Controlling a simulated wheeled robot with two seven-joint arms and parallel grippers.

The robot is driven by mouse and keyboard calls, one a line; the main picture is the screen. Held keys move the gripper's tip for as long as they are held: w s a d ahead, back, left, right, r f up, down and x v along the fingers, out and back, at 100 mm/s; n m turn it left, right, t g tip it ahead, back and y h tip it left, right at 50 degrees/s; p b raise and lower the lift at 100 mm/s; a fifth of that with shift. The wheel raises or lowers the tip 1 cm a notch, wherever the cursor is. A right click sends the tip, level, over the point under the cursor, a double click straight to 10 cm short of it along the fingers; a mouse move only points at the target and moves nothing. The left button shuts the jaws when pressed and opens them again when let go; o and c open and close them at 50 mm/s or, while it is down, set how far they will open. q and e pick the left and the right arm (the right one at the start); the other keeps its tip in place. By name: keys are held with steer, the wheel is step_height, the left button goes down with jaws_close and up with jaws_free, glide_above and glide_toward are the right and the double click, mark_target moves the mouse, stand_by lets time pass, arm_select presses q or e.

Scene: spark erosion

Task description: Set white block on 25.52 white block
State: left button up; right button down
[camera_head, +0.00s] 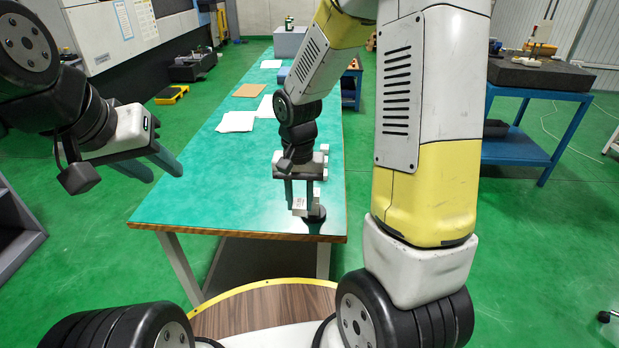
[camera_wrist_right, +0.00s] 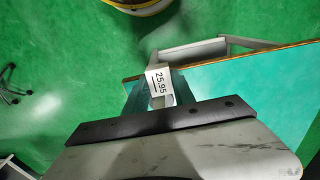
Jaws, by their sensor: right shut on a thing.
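My right gripper (camera_head: 301,196) is shut on a white block (camera_head: 299,207), over the near right corner of the green table. In the right wrist view the held white block (camera_wrist_right: 161,82) sits between the fingers and its label reads 25.95. Just right of it in the head view, another pale piece (camera_head: 317,212) stands at a round black base (camera_head: 314,219); whether the held block touches it I cannot tell. No label 25.52 can be read. My left gripper (camera_head: 163,172) is open and empty, left of the table in the air.
The green table (camera_head: 200,190) is clear at its front left. Small white pieces (camera_head: 324,149) show behind my right gripper near the right edge. White paper sheets (camera_head: 237,121) and a brown sheet (camera_head: 249,90) lie farther back. A blue-framed stand (camera_head: 530,150) is at the right.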

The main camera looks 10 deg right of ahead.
steer(key=w+d, duration=0.2)
steer(key=w, duration=0.2)
steer(key=w+d+f, duration=0.1)
steer(key=w+d, duration=0.1)
steer(key=w, duration=0.2)
steer(key=w+d, duration=0.2)
steer(key=w, duration=0.2)
steer(key=shift+w+d+f, duration=0.15)
steer(key=shift+d+f, duration=0.05)
steer(key=shift+f, duration=1.7)
steer(key=shift+f, duration=0.15)
steer(key=c, duration=1.1)
jaws_free()
steer(key=shift+o, duration=0.2)
